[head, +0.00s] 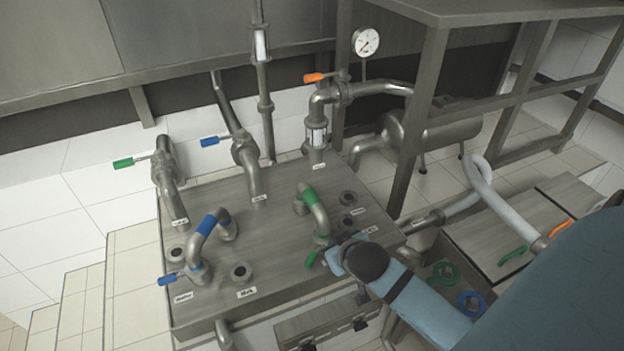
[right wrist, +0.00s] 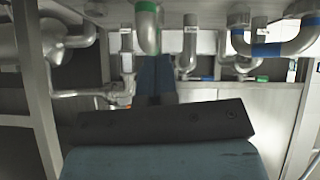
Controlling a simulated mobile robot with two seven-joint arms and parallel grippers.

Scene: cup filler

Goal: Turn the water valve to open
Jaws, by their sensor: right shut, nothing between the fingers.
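A metal table (head: 290,262) carries bent pipes and lever valves. The blue-banded pipe also shows at the upper right of the right wrist view (right wrist: 270,49). My left gripper is out of view.
Behind stand valves with a green lever (head: 124,163), a blue lever (head: 210,141) and an orange lever (head: 314,78). A gauge (head: 366,42) is above. Metal frame posts (head: 415,110) rise at the right. Tiled floor (head: 135,295) is free at the left.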

